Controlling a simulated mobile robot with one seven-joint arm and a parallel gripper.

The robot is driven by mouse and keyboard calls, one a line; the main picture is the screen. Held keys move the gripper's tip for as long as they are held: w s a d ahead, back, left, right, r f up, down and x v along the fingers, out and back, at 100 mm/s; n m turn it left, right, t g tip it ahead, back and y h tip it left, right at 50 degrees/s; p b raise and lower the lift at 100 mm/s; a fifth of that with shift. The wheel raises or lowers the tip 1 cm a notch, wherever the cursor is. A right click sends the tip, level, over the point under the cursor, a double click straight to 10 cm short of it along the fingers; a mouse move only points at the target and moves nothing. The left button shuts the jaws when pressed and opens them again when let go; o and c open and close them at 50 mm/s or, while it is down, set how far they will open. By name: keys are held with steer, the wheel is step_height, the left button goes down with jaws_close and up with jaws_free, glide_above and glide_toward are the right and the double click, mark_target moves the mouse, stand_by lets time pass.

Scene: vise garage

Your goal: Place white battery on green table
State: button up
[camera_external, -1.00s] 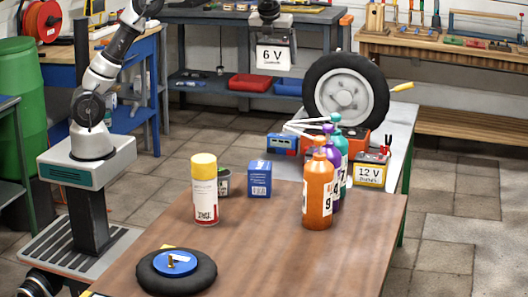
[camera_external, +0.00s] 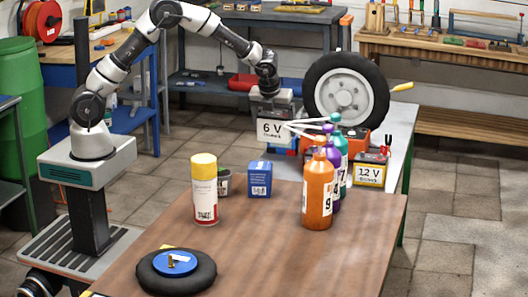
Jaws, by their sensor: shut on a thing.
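The white battery (camera_external: 271,131), labelled 6 V, hangs upright under my gripper (camera_external: 268,92). My gripper is shut on its dark top; the fingertips are hard to make out. The green table (camera_external: 399,128) has a pale grey top and green legs, and stands behind the brown table. The battery is at the table's left part, left of the wheel. A blue device below and the bottle nozzles in front partly hide its lower edge, so I cannot tell whether it touches the table.
A wheel (camera_external: 345,90), an orange device (camera_external: 350,140) and a yellow 12 V battery (camera_external: 370,172) crowd the green table. Orange (camera_external: 317,190), purple and teal bottles stand in front. A blue box (camera_external: 259,180) and spray can (camera_external: 204,190) are nearer. The green table's right side is clear.

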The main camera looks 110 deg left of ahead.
mark_target(272, 139)
steer(key=shift+w+f+b, duration=0.1)
steer(key=shift+f+b, duration=1.25)
steer(key=shift+f, duration=3.9)
steer(key=shift+f, duration=0.15)
steer(key=o, duration=1.9)
steer(key=shift+f, duration=0.1)
steer(key=p+v, duration=0.2)
steer(key=v, duration=1)
steer(key=shift+p, duration=0.3)
steer(key=shift+d, duration=0.1)
steer(key=s+d+r+n+t+h, duration=0.15)
steer(key=s+d+r+n, duration=0.3)
steer(key=d+r, duration=0.45)
steer(key=s+d+r+n+t, duration=0.2)
steer(key=s+d+r+n, duration=0.25)
steer(key=d+r, duration=0.45)
steer(key=s+d+n+h, duration=0.1)
steer(key=s+d+n, duration=0.2)
steer(key=s+d, duration=0.1)
steer(key=s+d+n+t+h, duration=0.1)
steer(key=s+d+n, duration=0.2)
steer(key=d, duration=0.3)
steer(key=s+d+n+t+h, duration=0.1)
steer(key=s+d+n, duration=0.2)
steer(key=s+d, duration=0.2)
steer(key=shift+s+r, duration=0.35)
steer(key=shift+s, duration=0.25)
